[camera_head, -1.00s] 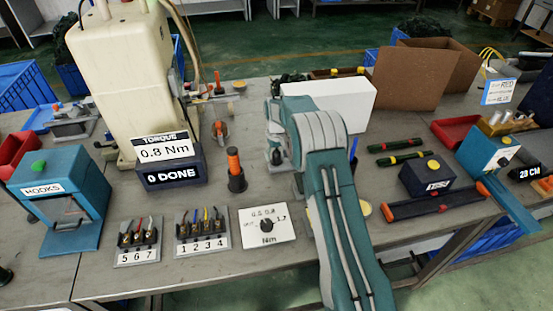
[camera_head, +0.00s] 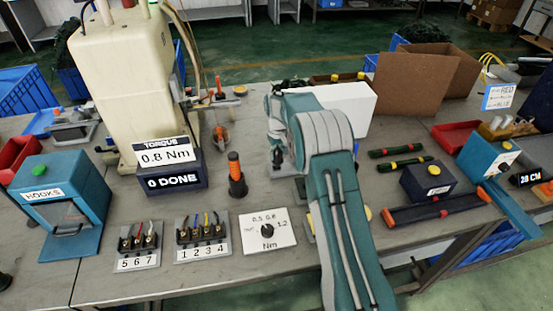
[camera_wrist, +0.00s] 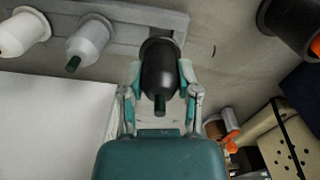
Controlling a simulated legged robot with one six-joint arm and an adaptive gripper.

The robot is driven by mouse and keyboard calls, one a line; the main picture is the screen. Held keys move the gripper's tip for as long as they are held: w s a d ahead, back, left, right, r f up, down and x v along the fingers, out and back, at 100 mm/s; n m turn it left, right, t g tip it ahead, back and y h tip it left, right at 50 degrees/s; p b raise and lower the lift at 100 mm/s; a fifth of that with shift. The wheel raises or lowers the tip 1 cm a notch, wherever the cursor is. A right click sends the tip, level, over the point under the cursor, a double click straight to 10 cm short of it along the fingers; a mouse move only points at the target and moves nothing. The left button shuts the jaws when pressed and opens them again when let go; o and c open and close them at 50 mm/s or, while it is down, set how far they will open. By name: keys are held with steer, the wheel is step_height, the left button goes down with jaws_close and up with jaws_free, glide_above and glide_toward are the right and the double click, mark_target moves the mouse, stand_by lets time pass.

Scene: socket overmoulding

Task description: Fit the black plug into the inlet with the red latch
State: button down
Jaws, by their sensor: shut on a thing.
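A black plug (camera_wrist: 158,72) with a rounded body and a dark green tip is between the fingers of my gripper (camera_wrist: 160,88) in the wrist view. My gripper is shut on it. The plug is at a grey rack (camera_wrist: 125,28); I cannot tell whether it still sits in it. A grey plug (camera_wrist: 88,42) and a white plug (camera_wrist: 22,32) stand to its left. In the head view my gripper (camera_head: 277,158) is partly hidden by my arm, near the white box. I cannot clearly make out the inlet with the red latch.
In the head view a white box (camera_head: 340,105) stands behind my arm. Left are an orange-handled tool (camera_head: 236,172), the torque display (camera_head: 168,165), terminal blocks (camera_head: 202,238) and a dial card (camera_head: 268,232). A dark blue box (camera_head: 428,180) and a long black bar (camera_head: 430,208) lie right.

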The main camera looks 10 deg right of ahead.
steer(key=s+d+r, duration=0.2)
steer(key=s+r, duration=0.3)
steer(key=s, duration=0.2)
steer(key=s+d+r, duration=0.3)
steer(key=s+r, duration=0.1)
steer(key=s, duration=0.2)
steer(key=s+d+f, duration=0.1)
steer(key=s+d, duration=0.1)
steer(key=s, duration=1)
steer(key=shift+s+f, duration=0.15)
steer(key=shift+s, duration=0.15)
steer(key=shift+f, duration=0.1)
steer(key=shift+f, duration=2.85)
steer(key=shift+f, duration=1.35)
steer(key=shift+c, duration=1.3)
jaws_free()
